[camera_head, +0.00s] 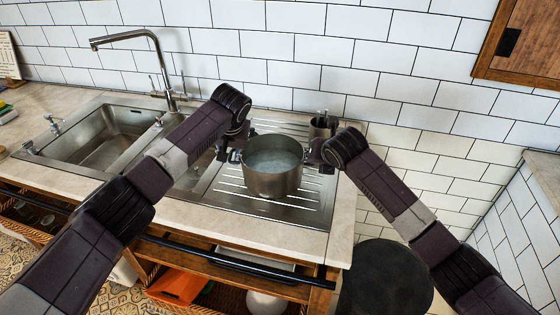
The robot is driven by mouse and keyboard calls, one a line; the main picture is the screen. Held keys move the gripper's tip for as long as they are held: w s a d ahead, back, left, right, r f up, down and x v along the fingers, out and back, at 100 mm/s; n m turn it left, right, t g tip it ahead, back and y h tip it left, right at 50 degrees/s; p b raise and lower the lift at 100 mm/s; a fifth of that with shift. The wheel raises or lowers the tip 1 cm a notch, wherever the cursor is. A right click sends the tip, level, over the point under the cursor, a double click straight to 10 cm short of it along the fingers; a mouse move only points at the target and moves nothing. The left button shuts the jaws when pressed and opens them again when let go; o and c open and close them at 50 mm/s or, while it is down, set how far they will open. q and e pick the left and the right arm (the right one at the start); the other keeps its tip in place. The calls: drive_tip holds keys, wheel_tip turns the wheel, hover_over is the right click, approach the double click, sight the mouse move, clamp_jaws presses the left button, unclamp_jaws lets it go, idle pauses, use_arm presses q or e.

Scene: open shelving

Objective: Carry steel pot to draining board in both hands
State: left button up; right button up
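The steel pot (272,181) is upright over the ridged draining board (310,212), to the right of the sink bowls. I cannot tell whether its base touches the board. The inside of the pot looks pale grey-blue. My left gripper (236,156) is at the pot's left side, close to the rim. My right gripper (313,157) is at its right side, at about the same height. The fingertips are small and partly hidden, so their grip on the pot's sides is unclear.
A steel utensil holder (322,127) stands behind the pot, near my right gripper. The tall tap (160,65) and sink bowl (104,140) lie to the left. A dark rail (240,262) runs along the counter front. A dark round stool (384,280) stands below right.

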use_arm(q)
drive_tip(key=shift+d, duration=0.1)
drive_tip(key=v, duration=0.8)
use_arm(e)
drive_tip(key=v, duration=1.2)
drive_tip(key=shift+f, duration=0.1)
